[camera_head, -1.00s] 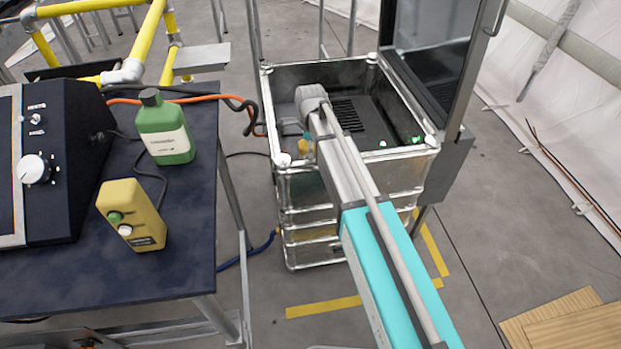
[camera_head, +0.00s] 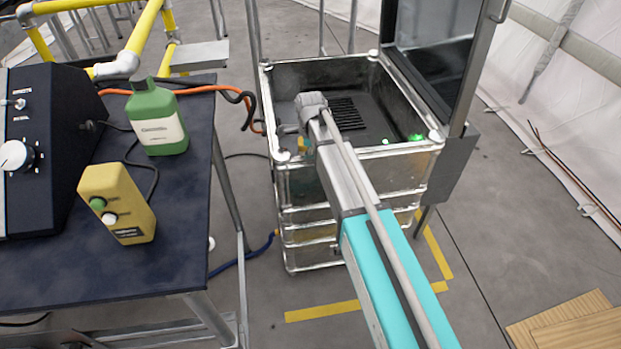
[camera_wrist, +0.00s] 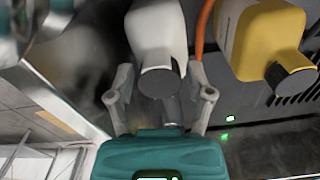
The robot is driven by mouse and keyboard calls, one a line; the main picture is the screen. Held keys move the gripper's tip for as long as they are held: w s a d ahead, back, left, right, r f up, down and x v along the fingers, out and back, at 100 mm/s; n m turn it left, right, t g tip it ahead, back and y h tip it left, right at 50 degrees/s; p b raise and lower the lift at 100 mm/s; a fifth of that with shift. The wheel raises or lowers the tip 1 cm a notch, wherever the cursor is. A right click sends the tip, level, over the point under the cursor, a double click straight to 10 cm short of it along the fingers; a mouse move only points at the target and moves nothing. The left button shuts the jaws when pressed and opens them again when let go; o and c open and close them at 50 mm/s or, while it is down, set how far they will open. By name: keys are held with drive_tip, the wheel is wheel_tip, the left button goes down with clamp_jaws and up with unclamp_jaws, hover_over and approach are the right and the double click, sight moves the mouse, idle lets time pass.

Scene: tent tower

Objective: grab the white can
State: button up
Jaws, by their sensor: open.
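The white can (camera_wrist: 157,28), with a dark round end facing me, shows at the top middle of the wrist view. My gripper (camera_wrist: 160,84) is open, with one finger on each side of the can's dark end. I cannot tell whether the fingers touch it. In the head view my arm reaches into the metal crate (camera_head: 345,160). The arm hides the white can and my fingers there.
A yellow container (camera_wrist: 262,38) with a dark cap stands close right of the white can. An orange hose (camera_wrist: 203,30) runs between them. A dark table (camera_head: 150,270) stands left of the crate, with a green bottle (camera_head: 160,130) and yellow box (camera_head: 122,228). A glass door (camera_head: 432,50) rises at the crate's right.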

idle(0.6)
clamp_jaws()
